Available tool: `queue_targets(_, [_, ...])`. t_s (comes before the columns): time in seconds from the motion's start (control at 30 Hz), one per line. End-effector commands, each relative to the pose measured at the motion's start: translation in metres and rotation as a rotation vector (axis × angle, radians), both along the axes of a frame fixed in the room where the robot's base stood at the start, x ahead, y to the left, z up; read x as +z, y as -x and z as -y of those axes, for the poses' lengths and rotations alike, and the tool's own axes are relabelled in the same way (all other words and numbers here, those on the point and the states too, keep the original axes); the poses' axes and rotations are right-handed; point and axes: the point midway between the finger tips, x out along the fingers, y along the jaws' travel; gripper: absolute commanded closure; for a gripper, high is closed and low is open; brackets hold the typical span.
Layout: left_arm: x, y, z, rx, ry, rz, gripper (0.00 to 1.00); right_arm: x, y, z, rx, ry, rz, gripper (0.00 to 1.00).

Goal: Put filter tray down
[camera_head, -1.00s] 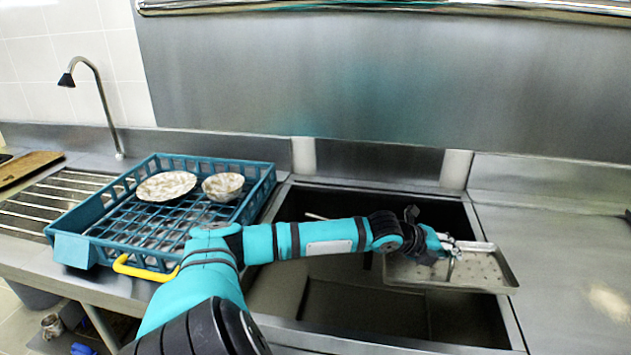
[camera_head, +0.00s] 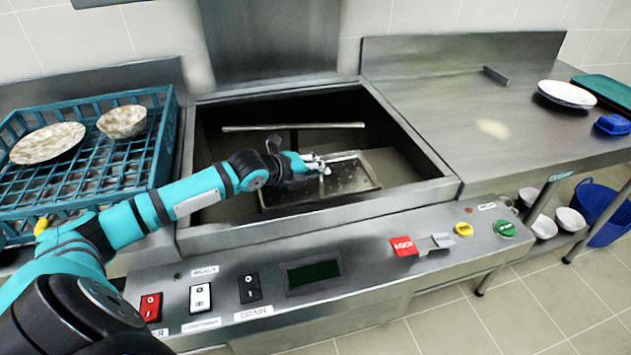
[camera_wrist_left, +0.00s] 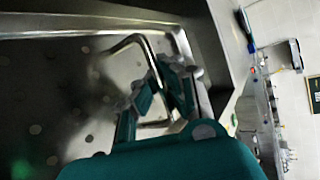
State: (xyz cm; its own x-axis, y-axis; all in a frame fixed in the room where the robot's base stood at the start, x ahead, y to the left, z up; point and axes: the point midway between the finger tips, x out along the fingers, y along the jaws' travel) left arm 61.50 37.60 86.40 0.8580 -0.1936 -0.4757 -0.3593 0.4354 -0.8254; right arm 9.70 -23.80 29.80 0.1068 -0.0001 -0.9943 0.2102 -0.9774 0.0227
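The filter tray (camera_head: 350,177) is a shallow grey metal tray with small holes. In the head view it is over or within the dark sink basin (camera_head: 230,130); whether it touches the bottom I cannot tell. My left gripper (camera_head: 321,166) is at the tray's handle, at the tray's middle in this view. In the left wrist view the teal fingers (camera_wrist_left: 160,92) are closed about the bent metal handle (camera_wrist_left: 128,42), with the perforated tray floor (camera_wrist_left: 60,110) at the left. My right gripper is not in view.
A blue-green rack (camera_head: 160,165) with a plate (camera_head: 47,143) and a bowl (camera_head: 122,121) stands left of the basin. A control panel (camera_head: 330,265) with switches runs along the front. The right counter (camera_head: 440,95) is mostly clear, with white plates (camera_head: 567,94) farther right.

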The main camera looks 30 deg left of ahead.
Motion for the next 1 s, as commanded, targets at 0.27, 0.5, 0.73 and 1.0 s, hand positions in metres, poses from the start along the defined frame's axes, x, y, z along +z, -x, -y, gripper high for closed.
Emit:
queue_targets(0.27, [-0.034,0.0,0.0,0.001,0.001,-0.001,1.0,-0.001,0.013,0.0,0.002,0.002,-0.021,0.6])
queue_targets(0.5, [-0.036,0.0,0.0,0.0,-0.001,0.002,1.0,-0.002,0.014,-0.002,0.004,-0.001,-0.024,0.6])
queue_targets(0.73, [-0.04,0.0,0.0,0.0,-0.002,-0.002,0.92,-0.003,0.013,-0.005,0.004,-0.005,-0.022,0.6])
queue_targets(1.0, [-0.04,0.001,0.0,0.0,-0.002,-0.002,0.71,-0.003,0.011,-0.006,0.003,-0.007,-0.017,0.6])
